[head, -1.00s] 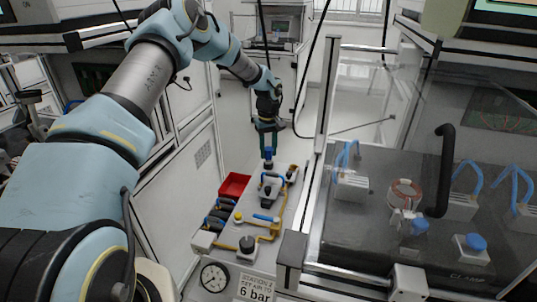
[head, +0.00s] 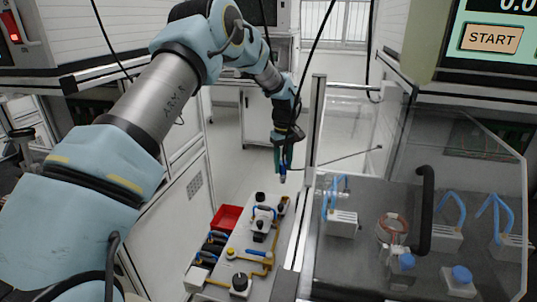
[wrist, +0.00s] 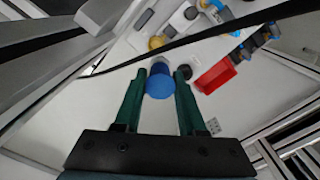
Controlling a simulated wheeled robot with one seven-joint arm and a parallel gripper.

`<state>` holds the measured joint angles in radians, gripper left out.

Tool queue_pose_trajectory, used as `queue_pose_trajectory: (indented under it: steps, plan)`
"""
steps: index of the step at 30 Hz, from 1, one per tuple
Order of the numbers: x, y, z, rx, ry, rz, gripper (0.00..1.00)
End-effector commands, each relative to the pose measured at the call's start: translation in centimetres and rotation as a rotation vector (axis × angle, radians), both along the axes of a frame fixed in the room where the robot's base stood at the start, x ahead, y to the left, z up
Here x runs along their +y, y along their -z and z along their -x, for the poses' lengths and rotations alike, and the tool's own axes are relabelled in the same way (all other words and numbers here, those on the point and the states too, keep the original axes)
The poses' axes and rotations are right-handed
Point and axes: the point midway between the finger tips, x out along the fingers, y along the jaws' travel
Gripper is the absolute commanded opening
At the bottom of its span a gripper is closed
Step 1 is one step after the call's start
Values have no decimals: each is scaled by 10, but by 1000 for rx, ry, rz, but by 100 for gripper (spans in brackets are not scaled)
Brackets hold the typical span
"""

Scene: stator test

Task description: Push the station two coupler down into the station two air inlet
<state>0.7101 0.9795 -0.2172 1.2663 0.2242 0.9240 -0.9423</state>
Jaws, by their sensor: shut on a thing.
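My gripper (head: 281,168) has dark green fingers and hangs above the far end of the white pneumatic panel in the head view. In the wrist view, my gripper (wrist: 160,85) is shut on a blue cylindrical coupler (wrist: 160,86). The coupler (head: 284,165) shows as a small blue piece at the fingertips in the head view. It looks held clear of the panel. I cannot tell which fitting is the station two air inlet. A black round fitting (wrist: 185,72) shows just beyond the right fingertip.
The white panel (head: 222,262) carries yellow pipes, black knobs and a blue-handled valve. A red bin (head: 227,217) stands on its left. A clear-walled station (head: 370,250) with blue tubes stands close on the right. A black cable (head: 318,45) hangs near my arm.

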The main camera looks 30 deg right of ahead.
Motion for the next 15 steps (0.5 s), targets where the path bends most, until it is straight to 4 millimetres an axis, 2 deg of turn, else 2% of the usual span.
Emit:
queue_pose_trajectory:
  steps: [5,15]
  plan:
    - [-8,2,7,-6,-1,0,0]
    - [-8,30,7,-4,-2,0,0]
